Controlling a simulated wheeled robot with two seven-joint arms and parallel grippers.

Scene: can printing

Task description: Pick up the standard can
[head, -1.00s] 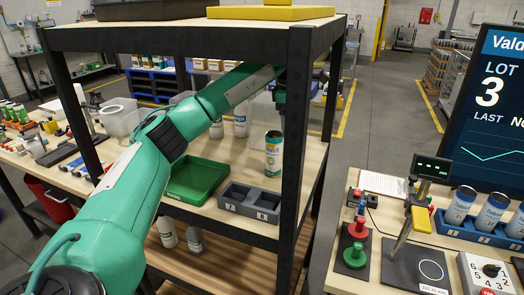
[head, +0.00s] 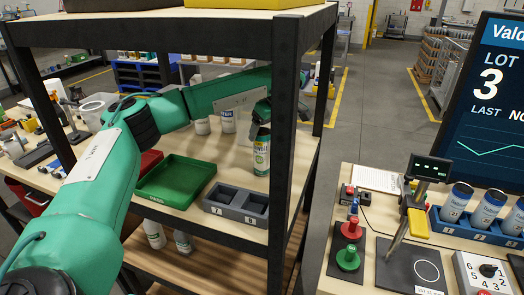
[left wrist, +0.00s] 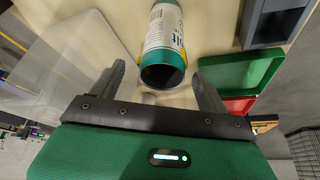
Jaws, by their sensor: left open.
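A can (head: 261,155) with a white and green label stands upright on the middle shelf, near the front right post. My left gripper (head: 262,116) is at the top of this can, with the arm reaching in under the top shelf. In the left wrist view, the can (left wrist: 165,32) shows its dark round end toward my gripper. The open left gripper (left wrist: 157,72) has one finger on each side of the can's near end, with gaps showing. My right gripper is not in view.
The black shelf post (head: 283,150) is close to the right. More cans (head: 488,208) stand in a blue rack (head: 437,214).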

